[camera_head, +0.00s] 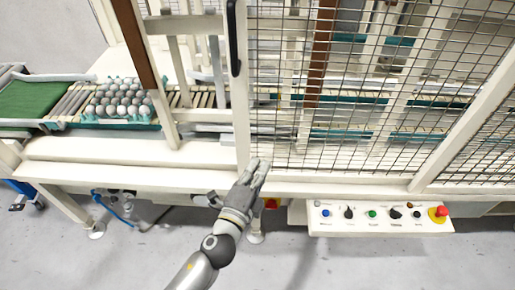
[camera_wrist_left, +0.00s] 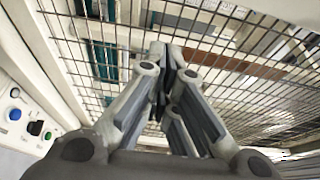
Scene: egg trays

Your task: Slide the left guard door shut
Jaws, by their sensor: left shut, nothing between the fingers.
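The left guard door has a cream frame post (camera_head: 241,110) with a black handle (camera_head: 234,38) near its top, and wire mesh to the right of the post. An open gap lies between this post and the brown-and-cream upright on the left, so the door stands partly open. My left gripper (camera_head: 260,167) is shut and empty at the foot of the door post, by the lower rail; I cannot tell whether it touches. In the left wrist view its fingertips (camera_wrist_left: 164,60) meet in front of the mesh (camera_wrist_left: 215,40). My right gripper is not in view.
A control panel (camera_head: 380,217) with buttons and a red emergency stop (camera_head: 439,212) projects at front right, below the rail. A tray of eggs (camera_head: 120,100) sits on the conveyor at left, beside a green belt (camera_head: 32,100). The floor in front is mostly free.

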